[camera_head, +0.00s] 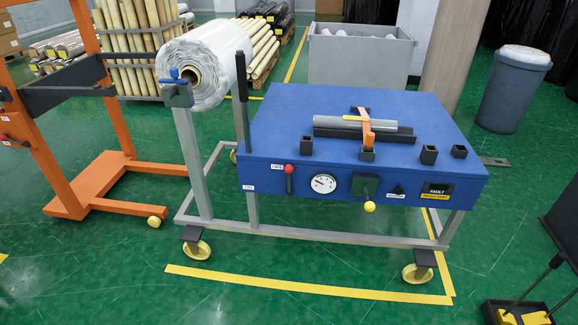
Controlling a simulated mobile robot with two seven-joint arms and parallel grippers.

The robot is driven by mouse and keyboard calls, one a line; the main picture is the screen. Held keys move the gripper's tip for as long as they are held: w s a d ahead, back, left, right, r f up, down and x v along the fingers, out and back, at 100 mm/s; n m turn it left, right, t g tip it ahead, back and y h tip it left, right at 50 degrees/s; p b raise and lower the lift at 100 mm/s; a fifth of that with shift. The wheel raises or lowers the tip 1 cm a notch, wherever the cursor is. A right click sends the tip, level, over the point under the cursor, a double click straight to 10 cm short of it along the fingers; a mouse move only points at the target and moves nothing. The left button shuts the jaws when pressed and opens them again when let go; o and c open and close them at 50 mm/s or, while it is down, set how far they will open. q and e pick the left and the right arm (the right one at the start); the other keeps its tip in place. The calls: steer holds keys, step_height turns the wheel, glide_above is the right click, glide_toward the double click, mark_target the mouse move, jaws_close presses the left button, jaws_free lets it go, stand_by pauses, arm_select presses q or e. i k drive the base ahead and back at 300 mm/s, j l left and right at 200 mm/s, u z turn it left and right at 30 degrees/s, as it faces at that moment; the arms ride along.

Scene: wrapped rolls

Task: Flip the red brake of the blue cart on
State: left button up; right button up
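The blue cart (265,120) stands in the middle on a grey metal frame with yellow casters. On the left of its front face is a small lever with a red knob (289,169), pointing up, beside a small white label whose text I cannot read surely. This is the only red handle I see on the cart; whether its position means on or off I cannot tell. Black brackets sit above the front casters (197,249) (417,273). Neither of my grippers is in view.
The front face also has a gauge (323,183), a yellow-knobbed lever (369,206) and a fault panel (436,190). A wrapped roll (205,65) hangs at the cart's left. An orange frame (100,180) stands further left. Green floor before the cart is clear.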

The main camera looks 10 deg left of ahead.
mark_target(288, 169)
steer(key=i+u, duration=0.35)
steer(key=i, duration=0.15)
steer(key=i+u, duration=0.35)
steer(key=i, duration=0.15)
steer(key=i+l+u, duration=0.2)
steer(key=i+u, duration=0.15)
steer(key=i, duration=0.1)
